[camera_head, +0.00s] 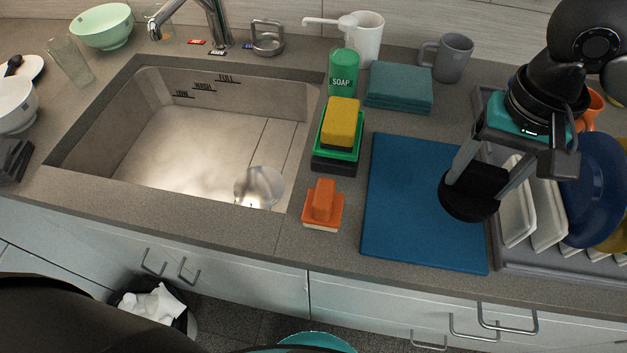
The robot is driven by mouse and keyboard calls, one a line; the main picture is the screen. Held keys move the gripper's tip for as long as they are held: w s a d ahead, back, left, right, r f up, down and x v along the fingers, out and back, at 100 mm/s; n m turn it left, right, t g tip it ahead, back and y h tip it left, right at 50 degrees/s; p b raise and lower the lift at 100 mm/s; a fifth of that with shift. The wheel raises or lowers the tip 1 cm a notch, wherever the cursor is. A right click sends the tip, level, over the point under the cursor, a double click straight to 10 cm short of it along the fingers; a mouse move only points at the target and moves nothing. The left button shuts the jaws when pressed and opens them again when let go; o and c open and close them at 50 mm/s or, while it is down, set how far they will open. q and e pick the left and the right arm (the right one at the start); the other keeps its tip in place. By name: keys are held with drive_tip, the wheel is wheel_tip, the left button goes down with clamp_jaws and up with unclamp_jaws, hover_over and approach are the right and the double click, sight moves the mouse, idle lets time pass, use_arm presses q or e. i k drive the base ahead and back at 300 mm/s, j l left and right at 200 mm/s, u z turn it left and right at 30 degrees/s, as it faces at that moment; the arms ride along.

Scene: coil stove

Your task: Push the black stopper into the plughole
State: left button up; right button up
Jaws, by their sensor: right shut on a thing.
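My right gripper (483,180) comes in from the right and is shut on the round black stopper (470,208). It holds the stopper over the blue board, to the right of the sink. I cannot tell how high above the board it is. The plughole (258,187) is the round shiny metal fitting in the sink (190,150), near its front right corner. Nothing covers the plughole. My left gripper is not in view.
A green soap bottle (343,72) stands behind. A dish rack (560,255) with plates is at the right. The tap (215,25) stands behind the sink.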

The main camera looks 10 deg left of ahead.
sight(243, 144)
drive_tip(key=j+u, duration=0.35)
drive_tip(key=i+j+u, duration=0.1)
drive_tip(key=j+u, duration=0.3)
drive_tip(key=i+j+u, duration=0.1)
drive_tip(key=j+u, duration=0.25)
